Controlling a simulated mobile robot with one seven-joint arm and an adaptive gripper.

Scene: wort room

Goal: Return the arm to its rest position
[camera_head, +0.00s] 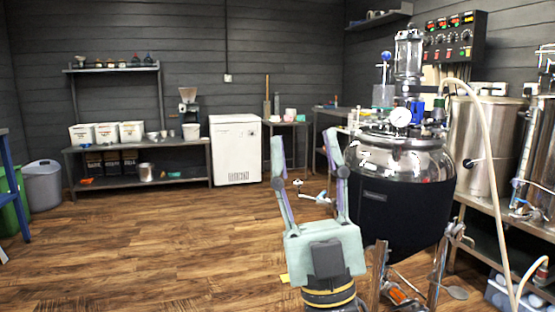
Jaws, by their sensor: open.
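My gripper (306,157) stands upright in the lower middle of the head view, its pale green fingers spread apart with nothing between them. Its palm and the yellow-ringed wrist show at the bottom edge, and the rest of my arm is out of the frame. In the picture the right finger is close beside the large kettle (400,200), which has a black jacket and a shiny domed lid. I cannot tell whether there is a gap in depth between them.
A steel vessel (478,145) and a control panel (455,38) are at the right. A pale hose (487,170) hangs there. A white cabinet (236,150) and a shelf bench (140,146) line the back wall. Wooden floor (160,235) lies clear at left and centre.

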